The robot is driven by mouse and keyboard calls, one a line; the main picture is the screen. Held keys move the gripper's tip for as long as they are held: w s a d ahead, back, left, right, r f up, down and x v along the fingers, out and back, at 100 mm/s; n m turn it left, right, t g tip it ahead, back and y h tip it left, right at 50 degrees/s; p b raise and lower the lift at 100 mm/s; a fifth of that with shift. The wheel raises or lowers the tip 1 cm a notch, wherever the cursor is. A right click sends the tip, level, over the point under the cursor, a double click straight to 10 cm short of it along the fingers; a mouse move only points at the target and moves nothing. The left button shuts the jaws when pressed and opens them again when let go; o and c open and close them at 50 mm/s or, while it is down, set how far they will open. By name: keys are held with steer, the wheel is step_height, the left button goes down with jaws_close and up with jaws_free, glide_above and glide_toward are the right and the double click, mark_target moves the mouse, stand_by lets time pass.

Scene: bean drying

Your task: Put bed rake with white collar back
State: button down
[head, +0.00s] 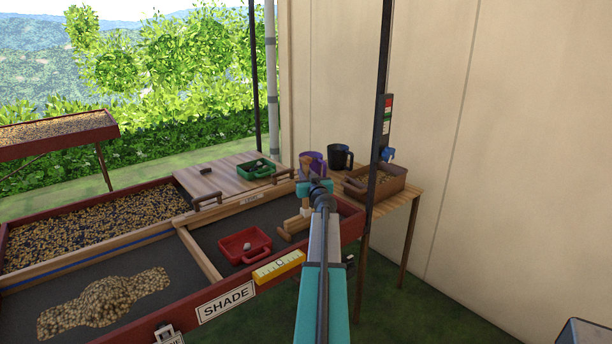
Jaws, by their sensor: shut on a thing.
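My arm reaches forward from the bottom middle of the head view. My gripper (308,188) is at its far end, over the right part of the drying bed (218,243). It is shut on the upright wooden handle of a bed rake. The rake's white collar (305,211) shows just below the gripper. Its wooden head (293,229) is low at the dark bed floor; I cannot tell whether it touches. My arm hides part of the rake and the bed behind it.
A red scoop (240,252) lies in the right compartment, left of the rake. A yellow strip (279,267) is on the front rim. A side table holds a purple mug (319,157), a black mug (339,155) and a bean box (388,190). A dark post (380,120) stands right.

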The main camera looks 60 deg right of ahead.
steer(key=c, duration=1.5)
jaws_free()
steer(key=shift+c, duration=0.2)
steer(key=shift+r+p, duration=0.2)
steer(key=shift+p, duration=0.1)
steer(key=shift+s+a+f, duration=0.15)
steer(key=shift+s+a, duration=0.1)
steer(key=b+v, duration=0.3)
steer(key=v, duration=0.8)
steer(key=shift+b, duration=0.3)
steer(key=shift+s+a, duration=0.1)
steer(key=shift+s, duration=0.15)
